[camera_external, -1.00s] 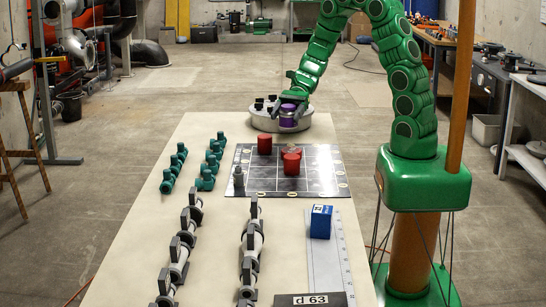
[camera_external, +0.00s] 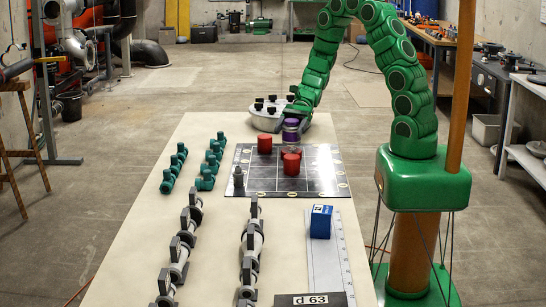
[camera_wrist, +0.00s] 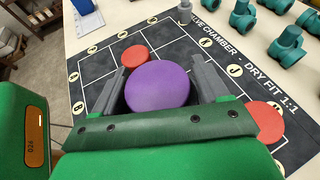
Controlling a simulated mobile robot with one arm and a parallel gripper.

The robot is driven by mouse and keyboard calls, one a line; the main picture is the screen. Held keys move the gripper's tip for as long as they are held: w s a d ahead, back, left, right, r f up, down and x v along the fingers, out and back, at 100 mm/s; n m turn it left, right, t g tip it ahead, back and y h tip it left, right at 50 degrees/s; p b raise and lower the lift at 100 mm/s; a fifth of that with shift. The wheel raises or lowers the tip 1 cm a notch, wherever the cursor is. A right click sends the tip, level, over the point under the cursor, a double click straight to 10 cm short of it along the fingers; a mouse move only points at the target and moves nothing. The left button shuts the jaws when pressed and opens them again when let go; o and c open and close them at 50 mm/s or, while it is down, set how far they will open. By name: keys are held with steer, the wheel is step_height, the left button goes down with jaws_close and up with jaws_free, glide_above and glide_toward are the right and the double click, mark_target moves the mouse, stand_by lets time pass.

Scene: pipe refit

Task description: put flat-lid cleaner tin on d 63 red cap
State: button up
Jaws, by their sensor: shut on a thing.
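My gripper (camera_external: 290,130) is shut on the flat-lid cleaner tin. The tin (camera_external: 291,122) has a flat purple lid and a paler band on its side. It hangs upright over the dark marked board. In the wrist view the round purple lid of the tin (camera_wrist: 158,87) sits between my two grey fingers. A red cap (camera_external: 291,164) stands just in front of the tin, and another red cap (camera_external: 264,144) to its left. In the wrist view they show as red discs (camera_wrist: 135,55) on either side of the lid. The tin hides what is directly under it.
A blue box (camera_external: 320,222) stands on a pale ruler strip. A small grey fitting (camera_external: 239,177) stands at the board's left edge. Green and grey pipe fittings line the table's left side. The board's right side is clear.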

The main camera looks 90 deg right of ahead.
steer(key=shift+f, duration=1.35)
steer(key=shift+f, duration=0.1)
steer(key=o, duration=1.3)
